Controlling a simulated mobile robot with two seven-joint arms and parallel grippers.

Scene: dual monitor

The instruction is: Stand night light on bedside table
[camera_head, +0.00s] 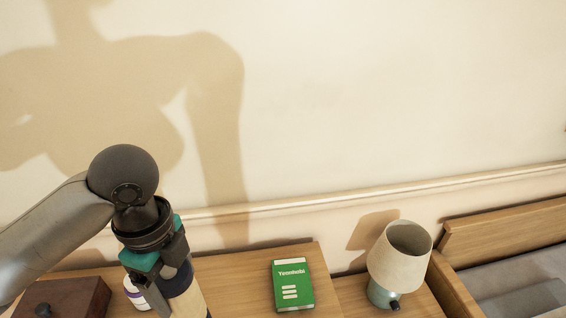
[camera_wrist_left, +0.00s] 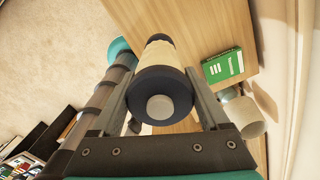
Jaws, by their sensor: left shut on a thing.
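My left gripper (camera_head: 168,280) is shut on a cream cylinder with a dark end, which I take to be the night light (camera_head: 188,300). In the left wrist view the night light (camera_wrist_left: 160,95) sits between both fingers, its dark end with a round grey button facing the camera. It is over the wooden desk; whether it touches the top is hidden. The bedside table (camera_head: 350,294) is the wooden top at the lower right, between desk and bed. My right gripper is not in view.
A lamp (camera_head: 400,258) with a beige shade and teal base stands on the bedside table. A green box (camera_head: 292,285) lies on the desk (camera_head: 235,285). A white bottle (camera_head: 133,291) and a brown box (camera_head: 70,297) are at the left. The bed (camera_head: 510,270) is at the right.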

